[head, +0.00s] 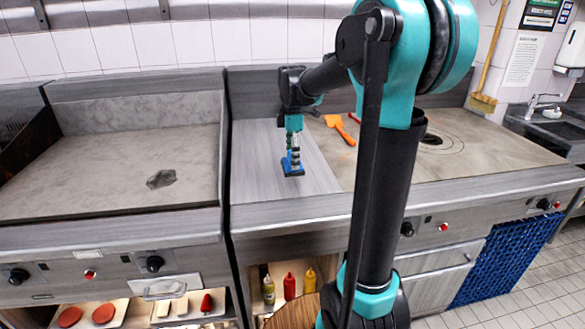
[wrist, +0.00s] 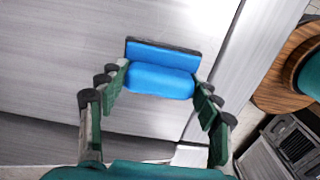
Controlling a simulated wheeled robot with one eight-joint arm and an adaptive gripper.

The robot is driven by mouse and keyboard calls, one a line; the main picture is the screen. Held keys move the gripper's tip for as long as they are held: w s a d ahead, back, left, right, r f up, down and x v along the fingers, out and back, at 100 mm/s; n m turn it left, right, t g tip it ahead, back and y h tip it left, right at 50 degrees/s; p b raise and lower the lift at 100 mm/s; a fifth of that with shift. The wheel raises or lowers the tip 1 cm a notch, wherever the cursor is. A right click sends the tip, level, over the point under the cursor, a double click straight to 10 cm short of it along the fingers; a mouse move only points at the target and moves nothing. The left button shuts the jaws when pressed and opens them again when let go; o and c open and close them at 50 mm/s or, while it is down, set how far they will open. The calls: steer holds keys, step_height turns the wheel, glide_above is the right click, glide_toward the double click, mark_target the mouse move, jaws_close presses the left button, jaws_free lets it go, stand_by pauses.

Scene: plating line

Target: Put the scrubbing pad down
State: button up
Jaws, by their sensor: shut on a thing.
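The scrubbing pad (head: 292,168) has a blue top and handle and a dark underside. It is held at the grey steel counter section (head: 265,183) between the two cooking surfaces. My gripper (head: 293,152) points down and is shut on it. In the wrist view the blue pad (wrist: 162,60) sits between the two fingers of my gripper (wrist: 160,84), which press on both its sides. The pad is over or on the bare steel; I cannot tell whether it touches.
A griddle (head: 100,165) with a dark stain (head: 161,179) lies left. An orange spatula (head: 340,129) and a red-handled tool lie behind, right of the pad. Bottles (head: 289,286) stand on a shelf below. Steel around the pad is clear.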

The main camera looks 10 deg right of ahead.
steer(key=shift+f, duration=2.1)
steer(key=shift+f, duration=0.1)
steer(key=o, duration=1.3)
steer(key=shift+o, duration=0.2)
step_height(320, 180, up, 12)
steer(key=shift+r, duration=0.15)
steer(key=shift+s, duration=0.1)
